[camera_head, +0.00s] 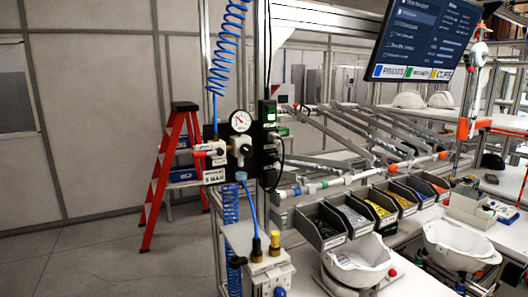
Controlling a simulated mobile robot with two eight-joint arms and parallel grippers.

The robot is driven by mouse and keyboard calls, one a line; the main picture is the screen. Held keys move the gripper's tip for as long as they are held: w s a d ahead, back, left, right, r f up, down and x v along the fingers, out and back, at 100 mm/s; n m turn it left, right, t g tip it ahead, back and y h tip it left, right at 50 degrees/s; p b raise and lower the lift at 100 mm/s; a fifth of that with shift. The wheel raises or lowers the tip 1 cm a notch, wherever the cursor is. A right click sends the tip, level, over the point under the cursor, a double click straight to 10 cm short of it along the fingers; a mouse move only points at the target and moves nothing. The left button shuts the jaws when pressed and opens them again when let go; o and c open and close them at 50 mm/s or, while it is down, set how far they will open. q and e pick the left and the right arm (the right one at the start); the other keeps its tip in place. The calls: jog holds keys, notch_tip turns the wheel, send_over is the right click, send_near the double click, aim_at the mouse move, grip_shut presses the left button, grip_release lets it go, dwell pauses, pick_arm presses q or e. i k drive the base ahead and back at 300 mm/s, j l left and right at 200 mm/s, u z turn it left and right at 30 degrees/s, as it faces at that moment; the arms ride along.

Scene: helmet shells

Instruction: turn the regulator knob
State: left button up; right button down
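The regulator assembly is mounted on the metal post at left of centre. Its round white pressure gauge (240,121) has a red needle. Below the gauge is a pale block with a dark round part that looks like the regulator knob (244,149); its turn position is too small to tell. A white valve block (213,155) with a red part sits just left of it. A blue air hose (250,208) runs down from the assembly, and a coiled blue hose (228,45) hangs above. Neither of my grippers is in view, and nothing touches the regulator.
A red stepladder (165,180) stands behind, left of the post. Several parts bins (321,228) line the bench at right, with white helmet shells (357,260) in front. A yellow-topped fitting block (270,268) sits below the regulator. The floor at left is clear.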

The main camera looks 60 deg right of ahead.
aim_at(246, 150)
jog(key=z, duration=1.75)
